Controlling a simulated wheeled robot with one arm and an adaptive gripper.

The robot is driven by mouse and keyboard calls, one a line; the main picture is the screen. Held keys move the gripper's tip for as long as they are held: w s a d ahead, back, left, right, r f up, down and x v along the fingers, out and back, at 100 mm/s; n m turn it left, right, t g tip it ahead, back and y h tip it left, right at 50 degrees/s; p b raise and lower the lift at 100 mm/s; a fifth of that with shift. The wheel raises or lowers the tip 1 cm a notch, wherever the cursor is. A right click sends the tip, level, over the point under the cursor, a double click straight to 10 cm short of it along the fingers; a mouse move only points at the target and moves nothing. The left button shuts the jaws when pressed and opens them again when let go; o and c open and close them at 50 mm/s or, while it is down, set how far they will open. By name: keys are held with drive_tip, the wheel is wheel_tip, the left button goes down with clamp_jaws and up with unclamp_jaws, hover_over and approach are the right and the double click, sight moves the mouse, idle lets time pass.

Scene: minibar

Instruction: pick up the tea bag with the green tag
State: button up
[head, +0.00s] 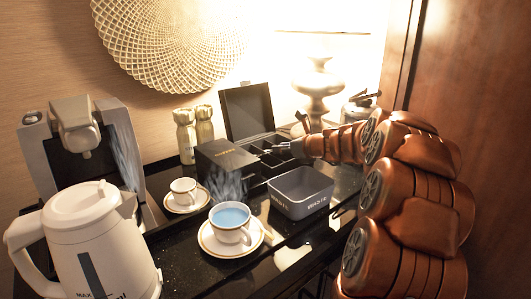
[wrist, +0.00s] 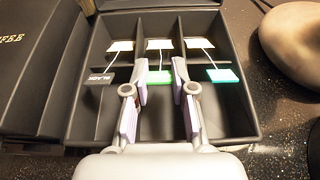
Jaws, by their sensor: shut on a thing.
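The black tea box (wrist: 215,27) lies open in the wrist view, split into compartments. The tea bag with the green tag (wrist: 159,77) is in the middle column, its white string running up to a pale bag (wrist: 159,44). My gripper (wrist: 160,78) reaches over the box, its fingertips shut on the green tag from both sides. A tea bag with a black tag (wrist: 98,77) is on the left and one with a teal tag (wrist: 222,76) on the right. In the head view my gripper (head: 268,151) is at the tea box, whose lid (head: 247,109) stands open; the tags are too small to tell there.
A dark coffee box (head: 226,161) stands left of the tea box, and a grey waste bin (head: 299,194) in front. A steaming blue-filled cup (head: 230,222), a small cup (head: 184,190) and a white kettle (head: 84,238) stand on the left. A lamp (head: 318,88) is behind.

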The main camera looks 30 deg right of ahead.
wheel_tip(320, 180, up, 10)
drive_tip(key=shift+f+p, duration=0.1)
drive_tip(key=shift+p, duration=1.15)
wheel_tip(320, 180, up, 10)
drive_tip(key=p, duration=1.2)
